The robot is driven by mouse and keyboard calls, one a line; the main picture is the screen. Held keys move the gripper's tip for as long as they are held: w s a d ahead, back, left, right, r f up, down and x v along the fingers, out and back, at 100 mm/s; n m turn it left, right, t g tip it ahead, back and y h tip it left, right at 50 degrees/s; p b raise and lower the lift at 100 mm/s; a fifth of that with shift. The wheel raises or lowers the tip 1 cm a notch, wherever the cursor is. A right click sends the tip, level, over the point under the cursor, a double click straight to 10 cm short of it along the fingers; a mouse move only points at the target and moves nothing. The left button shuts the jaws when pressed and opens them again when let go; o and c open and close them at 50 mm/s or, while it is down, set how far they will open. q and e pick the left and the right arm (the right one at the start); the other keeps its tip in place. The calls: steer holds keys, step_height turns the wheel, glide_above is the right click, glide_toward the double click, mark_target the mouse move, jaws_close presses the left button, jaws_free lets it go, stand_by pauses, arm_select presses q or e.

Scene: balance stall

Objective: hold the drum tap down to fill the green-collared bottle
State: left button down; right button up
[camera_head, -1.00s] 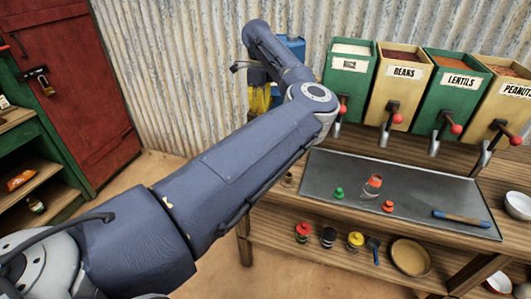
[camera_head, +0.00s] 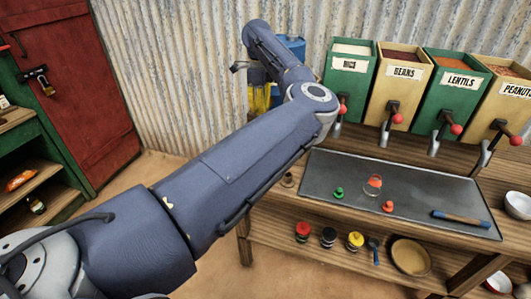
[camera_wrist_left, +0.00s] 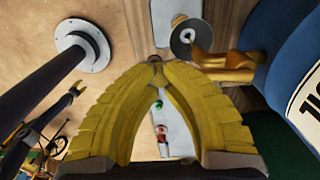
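The blue drum (camera_head: 292,44) stands at the back, mostly hidden by my left arm in the head view. In the left wrist view, the drum (camera_wrist_left: 290,60) is at right, and its brass tap (camera_wrist_left: 228,68) reaches left towards a grey disc with a pale centre (camera_wrist_left: 183,42). My left gripper (camera_wrist_left: 155,62) has yellow fingers that meet at the tips, left of the tap and apart from it in the picture. Nothing clear shows between them. I cannot make out a green-collared bottle. A clear vessel with a red part (camera_head: 373,184) stands on the grey mat (camera_head: 325,215). My right gripper is out of view.
A green stopper (camera_head: 338,193) and a red stopper (camera_head: 388,206) are on the mat, with a blue-handled tool (camera_head: 460,218). Dispensers with red-knobbed levers (camera_head: 400,85) line the back. A white bowl (camera_head: 518,205) is at right. Jars (camera_head: 303,232) stand on the lower shelf.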

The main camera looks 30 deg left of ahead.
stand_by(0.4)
arm_select(q)
step_height(320, 180, up, 7)
steer(key=shift+r, duration=0.1)
stand_by(0.3)
stand_by(0.5)
